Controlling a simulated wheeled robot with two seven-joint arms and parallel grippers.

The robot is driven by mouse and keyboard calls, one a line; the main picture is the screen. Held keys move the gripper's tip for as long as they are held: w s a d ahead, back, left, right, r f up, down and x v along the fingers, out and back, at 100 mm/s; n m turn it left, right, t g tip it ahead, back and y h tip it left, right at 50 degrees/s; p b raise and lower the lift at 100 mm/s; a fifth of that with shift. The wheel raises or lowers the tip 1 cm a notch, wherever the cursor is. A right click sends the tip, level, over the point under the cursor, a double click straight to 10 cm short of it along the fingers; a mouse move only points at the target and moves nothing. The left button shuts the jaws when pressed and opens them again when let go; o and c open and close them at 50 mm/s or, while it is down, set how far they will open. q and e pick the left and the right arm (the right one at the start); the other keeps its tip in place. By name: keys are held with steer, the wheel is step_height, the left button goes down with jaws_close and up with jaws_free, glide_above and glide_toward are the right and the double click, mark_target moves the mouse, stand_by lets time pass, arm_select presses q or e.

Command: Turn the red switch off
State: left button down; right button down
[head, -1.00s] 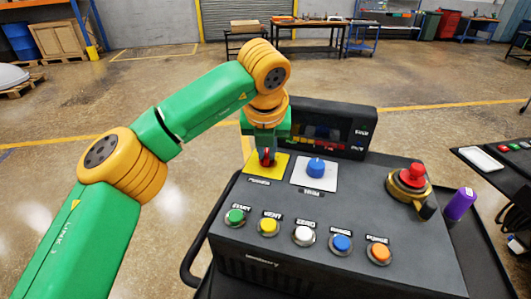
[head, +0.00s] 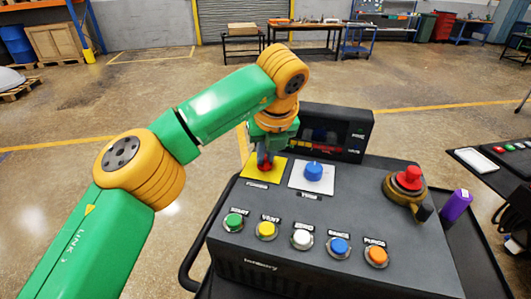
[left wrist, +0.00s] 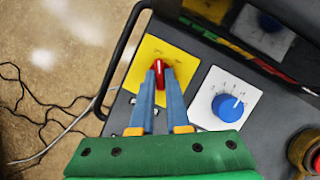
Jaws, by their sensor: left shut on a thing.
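The red switch (left wrist: 160,74) stands on a yellow plate (left wrist: 134,72) at the far left of the dark control panel. In the head view the red switch (head: 267,164) is mostly hidden by my gripper. My left gripper (head: 264,161) comes down on it from above. In the left wrist view the two blue-grey fingers of my left gripper (left wrist: 161,72) are shut on the switch, one on each side. The switch's handle points nearly up and down in that view. My right gripper is not in view.
A blue knob (head: 313,172) on a white plate sits just right of the yellow plate. A display box (head: 347,130) rises behind. A row of coloured buttons (head: 302,238) lies in front. A red emergency button (head: 409,178) and a purple cylinder (head: 456,205) are at the right.

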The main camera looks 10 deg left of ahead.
arm_select(q)
steer(key=c, duration=0.9)
jaws_free()
steer(key=shift+s, duration=0.1)
steer(key=shift+s+d+r, duration=0.1)
steer(key=shift+r, duration=0.25)
steer(key=v, duration=0.6)
steer(key=shift+s+r, duration=0.25)
steer(key=shift+w, duration=0.1)
steer(key=shift+f, duration=0.1)
